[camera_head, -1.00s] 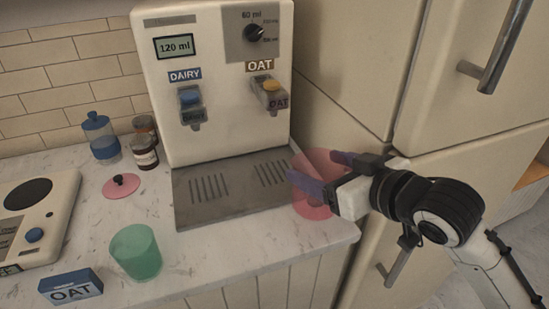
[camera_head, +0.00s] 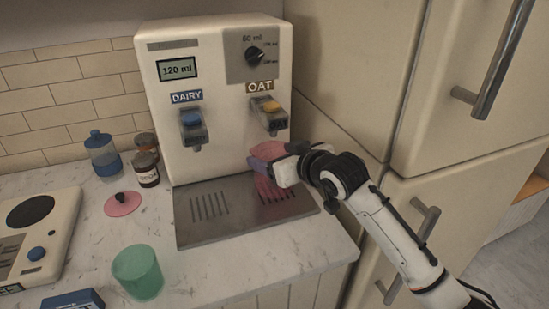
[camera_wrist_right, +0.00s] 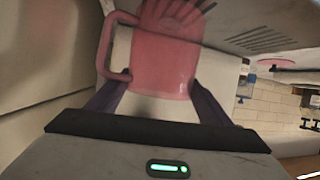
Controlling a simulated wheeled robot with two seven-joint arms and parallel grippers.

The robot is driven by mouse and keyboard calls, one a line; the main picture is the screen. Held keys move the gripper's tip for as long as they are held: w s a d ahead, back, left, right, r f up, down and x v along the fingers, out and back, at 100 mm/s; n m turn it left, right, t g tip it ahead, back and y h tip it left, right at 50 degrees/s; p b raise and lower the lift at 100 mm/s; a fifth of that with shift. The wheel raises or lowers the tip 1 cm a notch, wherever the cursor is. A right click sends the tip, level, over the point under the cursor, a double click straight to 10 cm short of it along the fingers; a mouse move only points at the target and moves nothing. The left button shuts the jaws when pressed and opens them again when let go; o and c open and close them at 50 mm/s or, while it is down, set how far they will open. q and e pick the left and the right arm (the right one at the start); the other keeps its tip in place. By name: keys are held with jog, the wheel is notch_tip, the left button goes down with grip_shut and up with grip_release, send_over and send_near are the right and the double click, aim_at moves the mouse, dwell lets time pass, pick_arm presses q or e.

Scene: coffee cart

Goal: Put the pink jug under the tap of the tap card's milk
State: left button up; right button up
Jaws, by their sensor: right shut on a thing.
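The pink jug (camera_head: 268,190) is at the right half of the drip tray (camera_head: 205,233), below the tap labelled OAT (camera_head: 270,115). I cannot tell whether its base touches the tray. My right gripper (camera_head: 262,165) is shut on the jug from the right and hides part of it. In the right wrist view the jug (camera_wrist_right: 165,65) sits between the fingers of my right gripper (camera_wrist_right: 157,98), with its handle to the left. The tap labelled DAIRY (camera_head: 192,127) is free to the left. The blue card (camera_head: 72,301) is cut off at the bottom edge, its word out of view.
A scale-like appliance (camera_head: 45,225) is at far left. Fridge doors (camera_head: 350,60) border the right.

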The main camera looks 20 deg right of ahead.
jog(key=shift+f, duration=0.45)
jog(key=o, duration=1.9)
jog(key=shift+f, duration=0.25)
jog(key=shift+s+r, duration=0.15)
jog(key=shift+r, duration=0.05)
jog(key=v, duration=1.1)
jog(key=shift+s+d+r+b, duration=0.1)
jog(key=shift+s+b, duration=0.3)
